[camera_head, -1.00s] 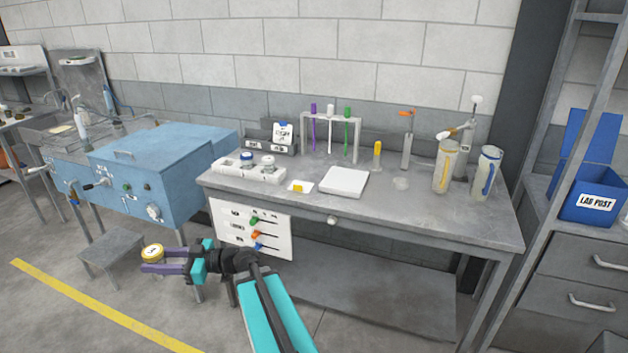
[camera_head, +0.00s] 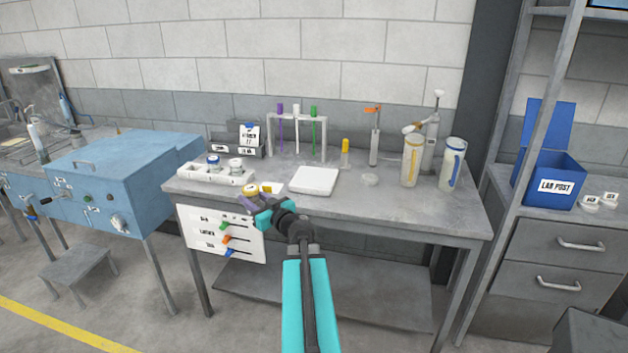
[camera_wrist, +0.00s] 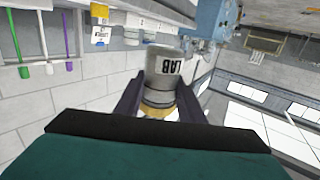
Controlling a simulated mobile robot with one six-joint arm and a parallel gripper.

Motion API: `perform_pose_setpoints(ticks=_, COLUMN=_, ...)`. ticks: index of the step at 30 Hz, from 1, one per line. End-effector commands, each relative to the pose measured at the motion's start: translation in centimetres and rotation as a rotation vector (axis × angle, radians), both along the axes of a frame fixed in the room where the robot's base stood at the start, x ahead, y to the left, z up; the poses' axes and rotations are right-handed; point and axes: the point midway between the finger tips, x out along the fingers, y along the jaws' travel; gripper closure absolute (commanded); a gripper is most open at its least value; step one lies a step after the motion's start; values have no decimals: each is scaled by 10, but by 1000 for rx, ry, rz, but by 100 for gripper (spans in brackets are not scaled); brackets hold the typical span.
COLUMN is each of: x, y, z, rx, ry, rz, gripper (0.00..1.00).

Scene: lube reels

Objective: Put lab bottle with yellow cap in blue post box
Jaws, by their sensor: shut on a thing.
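My gripper (camera_head: 252,197) is shut on the lab bottle with the yellow cap (camera_head: 251,189), in front of the workbench's left part. In the wrist view the bottle (camera_wrist: 162,75) sits between both fingers, with a white body marked LAB and the yellow cap near the palm.
The workbench (camera_head: 400,208) holds a white tray of jars (camera_head: 215,174), a tube rack (camera_head: 297,118), a white plate (camera_head: 314,180) and tall dispensers (camera_head: 412,160). A grey shelf upright (camera_head: 508,150) stands before the post box. Two small white labelled items (camera_head: 600,200) lie right of the box.

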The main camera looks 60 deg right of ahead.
Motion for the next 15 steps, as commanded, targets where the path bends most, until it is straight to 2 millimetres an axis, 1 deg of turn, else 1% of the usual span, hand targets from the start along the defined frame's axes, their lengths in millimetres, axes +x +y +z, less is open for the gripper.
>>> perform_pose_setpoints(ticks=1, x=-13, y=-19, z=2, rx=-1, ry=-3, rz=-47, gripper=89)
perform_pose_setpoints(ticks=3, x=-31, y=-43, z=5, rx=0, ry=-5, rz=-110, gripper=89)
perform_pose_setpoints(ticks=5, x=-47, y=-63, z=7, rx=-1, ry=-8, rz=-163, gripper=89)
perform_pose_setpoints(ticks=6, x=-58, y=-76, z=9, rx=-1, ry=-8, rz=-200, gripper=89)
perform_pose_setpoints(ticks=11, x=-105, y=-125, z=16, rx=0, ry=-17, rz=-340, gripper=89)
perform_pose_setpoints(ticks=12, x=-118, y=-136, z=18, rx=1, ry=-19, rz=-376, gripper=89)
perform_pose_setpoints(ticks=15, x=-147, y=-161, z=22, rx=2, ry=-24, rz=-455, gripper=89)
